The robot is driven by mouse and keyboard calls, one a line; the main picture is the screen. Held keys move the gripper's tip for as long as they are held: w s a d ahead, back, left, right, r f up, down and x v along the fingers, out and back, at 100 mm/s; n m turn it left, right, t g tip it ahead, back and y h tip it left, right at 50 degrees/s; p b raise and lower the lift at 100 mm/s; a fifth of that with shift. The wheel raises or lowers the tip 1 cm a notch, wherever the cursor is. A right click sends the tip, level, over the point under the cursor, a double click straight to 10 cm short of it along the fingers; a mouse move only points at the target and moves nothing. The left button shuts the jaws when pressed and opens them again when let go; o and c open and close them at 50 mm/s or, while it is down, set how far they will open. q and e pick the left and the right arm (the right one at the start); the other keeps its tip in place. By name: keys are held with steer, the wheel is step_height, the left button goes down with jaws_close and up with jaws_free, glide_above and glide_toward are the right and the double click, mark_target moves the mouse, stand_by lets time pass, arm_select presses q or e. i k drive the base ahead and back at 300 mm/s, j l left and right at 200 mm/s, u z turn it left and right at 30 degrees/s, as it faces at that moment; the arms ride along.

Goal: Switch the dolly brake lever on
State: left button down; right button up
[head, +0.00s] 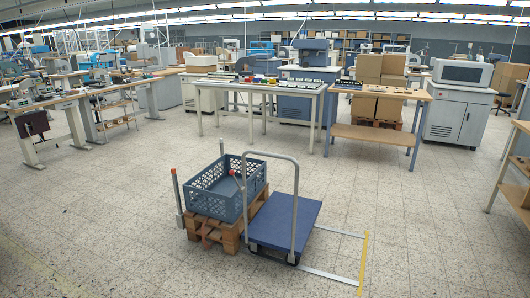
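A dolly with a flat blue deck (285,222) and an upright silver push handle (297,190) stands on the floor in the lower middle of the head view. A dark caster (293,259) shows under its near edge. I cannot clearly make out the brake lever or its position. Neither of my grippers is in view.
A blue-grey crate (226,210) sits on a wooden pallet (213,231) left of the dolly, close beside it. An orange-tipped post (178,197) stands at the pallet's left. Floor tape (363,262) lies to the right. Workbenches (378,134) stand behind. The foreground floor is clear.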

mark_target(231, 172)
steer(key=i+j+z, duration=0.35)
steer(key=i+j, duration=0.25)
steer(key=i+j+z, duration=0.35)
steer(key=i+j, duration=0.35)
steer(key=j, duration=0.15)
steer(key=i+j+z, duration=0.1)
steer(key=j, duration=0.3)
steer(key=i+j+z, duration=0.15)
steer(key=j, duration=0.25)
steer(key=j+z, duration=0.1)
steer(key=j, duration=0.35)
steer(key=i, duration=0.05)
